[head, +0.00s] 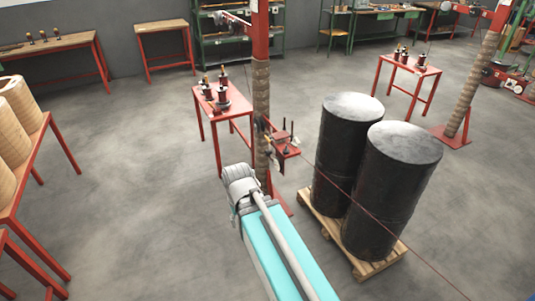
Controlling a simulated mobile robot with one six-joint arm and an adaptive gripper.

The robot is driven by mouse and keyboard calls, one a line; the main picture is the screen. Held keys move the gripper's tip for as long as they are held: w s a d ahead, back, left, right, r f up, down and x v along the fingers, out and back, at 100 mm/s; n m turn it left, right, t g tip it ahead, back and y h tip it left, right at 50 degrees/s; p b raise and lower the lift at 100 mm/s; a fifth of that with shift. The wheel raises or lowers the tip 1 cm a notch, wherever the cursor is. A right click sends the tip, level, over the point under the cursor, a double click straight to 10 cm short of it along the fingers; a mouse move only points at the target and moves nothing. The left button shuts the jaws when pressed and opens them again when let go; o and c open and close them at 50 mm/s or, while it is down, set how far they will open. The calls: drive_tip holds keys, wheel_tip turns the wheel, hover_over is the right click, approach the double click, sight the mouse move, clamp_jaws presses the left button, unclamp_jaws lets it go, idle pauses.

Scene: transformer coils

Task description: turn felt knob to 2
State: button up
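A red bracket with small dark fittings (284,148) sits on the post in the middle of the head view. The felt knob is likely among these fittings, but they are too small to tell it apart, and no number or mark is readable. My teal and grey arm reaches up from the bottom edge, and its grey joint shows just below and left of the bracket. I cannot make out my gripper or its fingers.
Two black drums (392,190) stand on a wooden pallet (375,268) right of the post (261,95). A thin wire (395,232) slants past them. A red table with spools (207,98) stands behind left. Wooden coils (18,105) line the left edge. Floor left of my arm is clear.

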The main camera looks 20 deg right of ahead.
drive_tip(key=w+d+f+n+h+b, duration=0.45)
drive_tip(key=w+f+b, duration=0.3)
drive_tip(key=w, duration=0.25)
drive_tip(key=n+h+b, duration=1.4)
drive_tip(key=b, duration=0.9)
approach(266, 153)
drive_tip(key=a, duration=0.3)
drive_tip(key=shift+t+y, duration=0.25)
drive_tip(key=shift+t, duration=0.05)
drive_tip(key=shift+s+d, duration=0.1)
drive_tip(key=shift+w+d, duration=0.2)
drive_tip(key=shift+d, duration=6.6)
drive_tip(key=shift+c, duration=0.2)
